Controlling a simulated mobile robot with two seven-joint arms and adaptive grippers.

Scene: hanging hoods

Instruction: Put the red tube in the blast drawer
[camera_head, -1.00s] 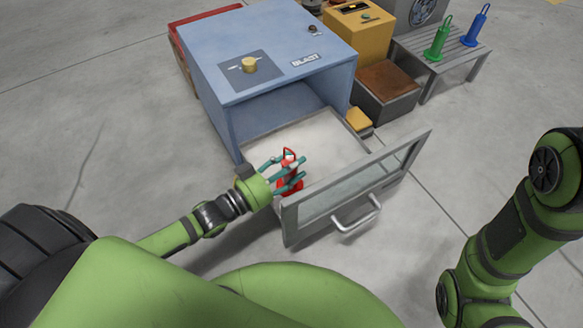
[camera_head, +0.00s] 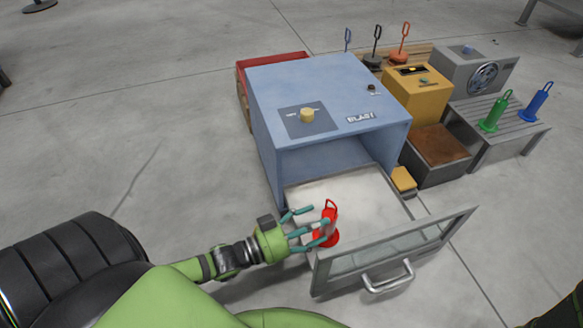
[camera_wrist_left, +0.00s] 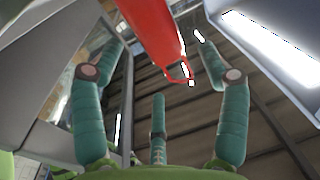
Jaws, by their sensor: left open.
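The red tube (camera_head: 329,222), with a loop at its top, stands roughly upright at the front left of the open blast drawer (camera_head: 345,195). The drawer has a pale bottom and a glazed front with a bar handle. My left gripper (camera_head: 312,228) reaches in over the drawer's left side, its teal fingers spread and open beside the tube. In the left wrist view the red tube (camera_wrist_left: 150,35) lies beyond and between the open fingers (camera_wrist_left: 155,85), with a gap on both sides. My right gripper is out of view.
The blue BLAST box (camera_head: 330,90) stands behind the drawer. A yellow box (camera_head: 415,95), a brown-topped box (camera_head: 437,150) and a slatted bench (camera_head: 510,135) with a green tube (camera_head: 494,112) and a blue tube (camera_head: 536,102) stand right. Floor is clear at left.

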